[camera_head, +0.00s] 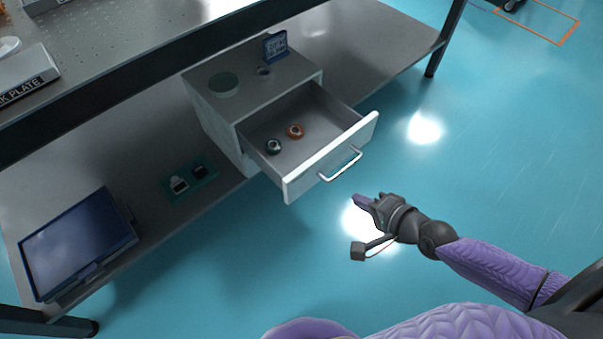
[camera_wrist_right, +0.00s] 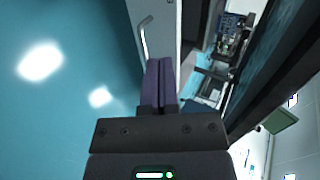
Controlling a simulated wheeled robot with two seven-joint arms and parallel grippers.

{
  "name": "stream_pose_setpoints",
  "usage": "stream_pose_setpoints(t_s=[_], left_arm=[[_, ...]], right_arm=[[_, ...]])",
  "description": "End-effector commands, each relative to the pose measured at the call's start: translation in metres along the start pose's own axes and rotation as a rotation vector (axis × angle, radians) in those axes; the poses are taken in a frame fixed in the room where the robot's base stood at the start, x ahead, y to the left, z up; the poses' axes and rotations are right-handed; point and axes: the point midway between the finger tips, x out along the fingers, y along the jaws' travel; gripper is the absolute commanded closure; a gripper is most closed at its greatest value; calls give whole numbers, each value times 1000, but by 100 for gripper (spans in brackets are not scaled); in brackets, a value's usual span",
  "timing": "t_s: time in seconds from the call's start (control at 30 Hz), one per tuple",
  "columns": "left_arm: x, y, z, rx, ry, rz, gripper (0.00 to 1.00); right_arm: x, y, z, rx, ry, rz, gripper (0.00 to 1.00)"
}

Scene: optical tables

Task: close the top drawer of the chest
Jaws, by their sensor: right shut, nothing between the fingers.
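The grey chest (camera_head: 213,118) stands on the lower shelf in the head view. Its top drawer (camera_head: 325,157) is pulled well out, with a white front and a bar handle (camera_head: 342,165). A dark green round item (camera_head: 274,146) and an orange round item (camera_head: 295,131) lie inside it. My right gripper (camera_head: 359,199) is shut and empty, in front of the drawer and apart from the handle in the head view. In the right wrist view its purple fingers (camera_wrist_right: 161,84) are together, with the handle (camera_wrist_right: 145,38) beyond their tips. My left gripper is not in view.
On the chest top are a green disc (camera_head: 223,84), a small round item (camera_head: 264,72) and a blue box (camera_head: 275,46). A monitor (camera_head: 78,243) and a small teal mat (camera_head: 205,186) lie on the shelf. The floor before the drawer is clear.

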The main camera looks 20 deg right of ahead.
Motion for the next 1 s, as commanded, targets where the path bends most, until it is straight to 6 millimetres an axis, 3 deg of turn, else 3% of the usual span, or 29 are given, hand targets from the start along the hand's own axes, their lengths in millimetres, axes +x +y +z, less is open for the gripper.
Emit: stream_pose_setpoints(t_s=[0.03,0.17,0.27,0.63,0.8,1.0], left_arm=[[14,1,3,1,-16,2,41],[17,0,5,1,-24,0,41],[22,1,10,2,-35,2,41],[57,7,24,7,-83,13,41],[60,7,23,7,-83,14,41],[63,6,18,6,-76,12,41]], right_arm=[[8,12,2,20,-9,1,100],[14,8,3,41,-13,-10,100],[30,8,3,42,-12,-11,100],[111,10,4,40,-14,-8,100],[132,-8,4,38,-13,-10,100],[141,-15,4,37,-13,-9,100]])
